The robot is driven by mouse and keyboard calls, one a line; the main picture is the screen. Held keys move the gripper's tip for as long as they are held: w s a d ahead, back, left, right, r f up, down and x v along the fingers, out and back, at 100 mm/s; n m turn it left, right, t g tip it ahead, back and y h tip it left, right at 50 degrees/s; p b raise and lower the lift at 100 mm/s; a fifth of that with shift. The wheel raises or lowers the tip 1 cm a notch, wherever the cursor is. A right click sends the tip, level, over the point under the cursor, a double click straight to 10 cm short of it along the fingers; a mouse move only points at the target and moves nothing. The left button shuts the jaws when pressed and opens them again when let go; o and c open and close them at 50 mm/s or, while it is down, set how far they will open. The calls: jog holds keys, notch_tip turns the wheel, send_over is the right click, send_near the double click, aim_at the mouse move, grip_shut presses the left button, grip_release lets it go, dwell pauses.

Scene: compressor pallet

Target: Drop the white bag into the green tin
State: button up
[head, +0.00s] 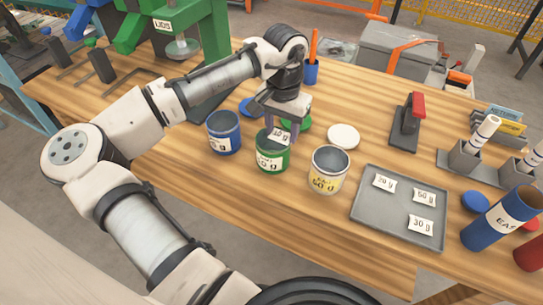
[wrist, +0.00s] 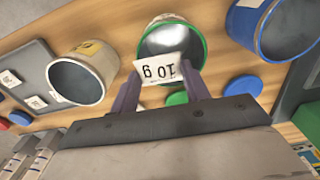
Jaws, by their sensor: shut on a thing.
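My gripper (head: 282,128) is shut on a small white bag (head: 280,136) marked 10 g. It points down and holds the bag at the mouth of the green tin (head: 272,158), which stands open on the bench. In the wrist view the bag (wrist: 161,68) sits between the two fingers, upside down in the picture, and covers part of the opening of the green tin (wrist: 198,48). The tin looks empty where I can see inside. How far the bag is above the rim is hard to tell.
An open blue tin (head: 224,138) stands left of the green one, and an open white tin (head: 328,172) stands right. A grey tray (head: 393,232) holds three more white bags. A white lid (head: 343,135) and a green lid (head: 302,124) lie behind the tins.

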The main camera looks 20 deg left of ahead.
jog(key=o, duration=1)
jog(key=shift+r, duration=0.2)
notch_tip(320, 180, up, 14)
jog(key=shift+f+b, duration=0.2)
jog(key=shift+b, duration=0.4)
